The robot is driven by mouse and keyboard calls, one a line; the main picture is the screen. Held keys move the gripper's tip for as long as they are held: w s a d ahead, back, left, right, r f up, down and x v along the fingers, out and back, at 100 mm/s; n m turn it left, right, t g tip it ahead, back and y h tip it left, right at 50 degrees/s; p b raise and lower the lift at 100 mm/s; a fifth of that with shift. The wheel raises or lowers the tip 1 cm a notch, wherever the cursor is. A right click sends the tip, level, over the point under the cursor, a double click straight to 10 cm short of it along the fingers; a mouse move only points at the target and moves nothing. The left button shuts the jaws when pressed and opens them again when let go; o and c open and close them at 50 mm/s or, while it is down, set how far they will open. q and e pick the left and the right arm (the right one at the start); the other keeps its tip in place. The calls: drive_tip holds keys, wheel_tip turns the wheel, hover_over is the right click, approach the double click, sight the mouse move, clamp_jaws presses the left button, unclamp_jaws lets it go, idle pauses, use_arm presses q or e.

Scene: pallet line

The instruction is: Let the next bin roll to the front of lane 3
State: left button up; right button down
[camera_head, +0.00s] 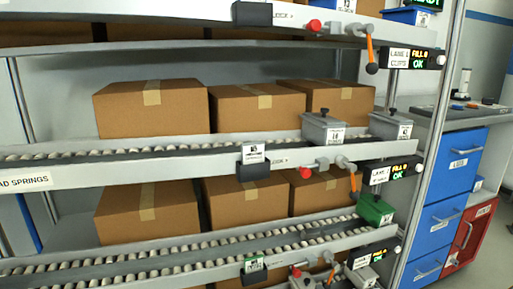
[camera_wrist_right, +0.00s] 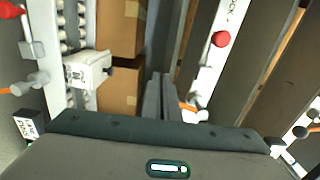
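In the head view, three stacked roller lanes show, each with a red knob and orange-handled lever at its front right: upper lever (camera_head: 371,48), middle lever (camera_head: 352,178), lower lever (camera_head: 331,270). I cannot read which is lane 3. Grey bins (camera_head: 322,130) (camera_head: 390,125) stand on the middle lane and a green bin (camera_head: 375,212) on the one below. In the right wrist view my right gripper (camera_wrist_right: 161,80) has its dark fingers together with nothing visible between them. An orange lever (camera_wrist_right: 187,106) shows just beside them; contact is unclear. My left gripper is out of view.
Brown boxes (camera_head: 152,108) (camera_head: 147,210) fill the shelves behind the rollers. Small displays (camera_head: 388,172) reading OK sit at the right post. A blue drawer cabinet (camera_head: 458,160) and a red cabinet (camera_head: 470,235) stand to the right. In the wrist view a pale bin (camera_wrist_right: 88,70) is left of the fingers.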

drive_tip(key=shift+w+d+b, duration=0.75)
drive_tip(key=shift+d+b, duration=0.05)
drive_tip(key=shift+d, duration=1.25)
drive_tip(key=a+v, duration=0.1)
drive_tip(key=v, duration=0.7)
drive_tip(key=shift+s, duration=0.25)
drive_tip(key=shift+a+r, duration=0.15)
drive_tip(key=shift+r, duration=0.05)
